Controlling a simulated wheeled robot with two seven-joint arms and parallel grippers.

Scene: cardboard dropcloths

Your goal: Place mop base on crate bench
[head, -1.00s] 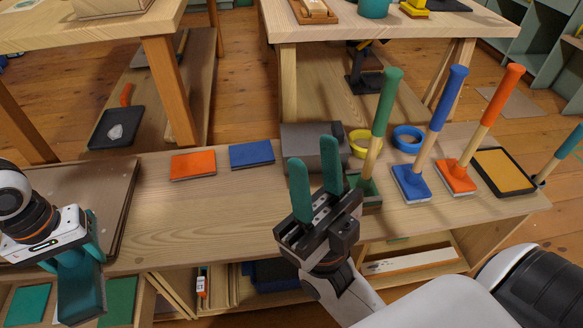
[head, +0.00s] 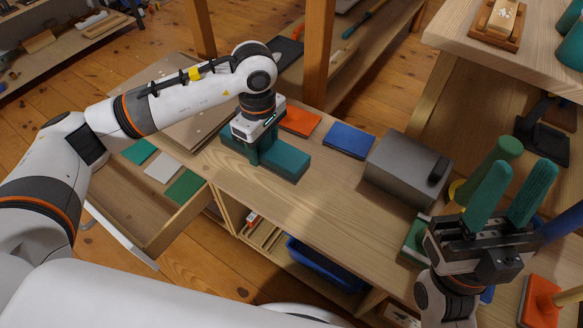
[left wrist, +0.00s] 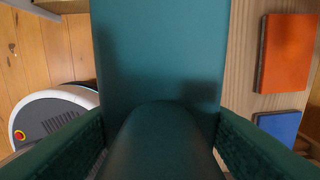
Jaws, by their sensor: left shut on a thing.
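The teal mop base (head: 288,163) is a long block held in my left gripper (head: 262,150), whose fingers are shut on its raised middle part. It is over the wooden crate bench (head: 290,206), left of its middle; I cannot tell whether it touches the top. In the left wrist view the mop base (left wrist: 160,60) fills the centre between the green fingers, with the bench top (left wrist: 243,70) to its right. My right gripper (head: 510,195) is open and empty, near the bench's right part.
An orange pad (head: 300,121) and a blue pad (head: 349,140) lie behind the mop base. A grey box (head: 405,170) stands right of them. An open drawer (head: 150,220) with teal, white and green pads is at left. Bare bench top lies right of the mop base.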

